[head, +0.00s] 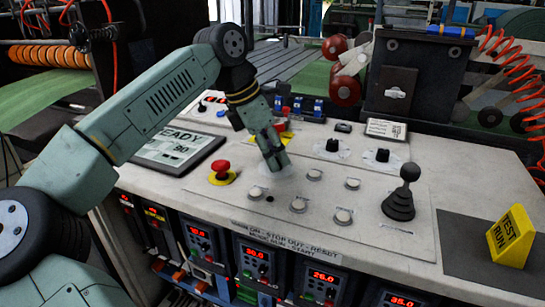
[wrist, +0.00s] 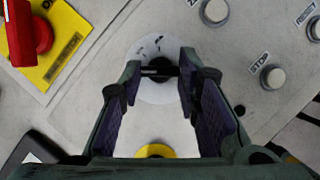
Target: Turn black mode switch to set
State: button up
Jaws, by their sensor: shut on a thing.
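The black mode switch (wrist: 160,73) shows in the wrist view as a small dark knob on a round pale plate (wrist: 152,93) with dark marks. My gripper (wrist: 158,72) has its fingertips on either side of the knob and is shut on it. The fingers cover part of the knob, and I cannot read which mark it points to. In the head view my gripper (head: 277,166) reaches down to the panel, and its fingers hide the switch there.
A red mushroom button (head: 221,169) stands just left of my gripper. A red switch on a yellow plate (wrist: 66,42) is also close. Several pale push buttons (head: 298,204) lie to the right. Two black knobs (head: 333,146) (head: 382,156) and a black lever (head: 401,192) stand farther right.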

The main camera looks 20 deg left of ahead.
jog(key=shift+n, duration=0.3)
jog(key=o, duration=1.2)
jog(key=shift+c, duration=0.2)
jog(key=shift+r, duration=0.1)
jog(key=v, duration=1.1)
jog(key=shift+s+r, duration=0.2)
jog(key=shift+r, duration=0.15)
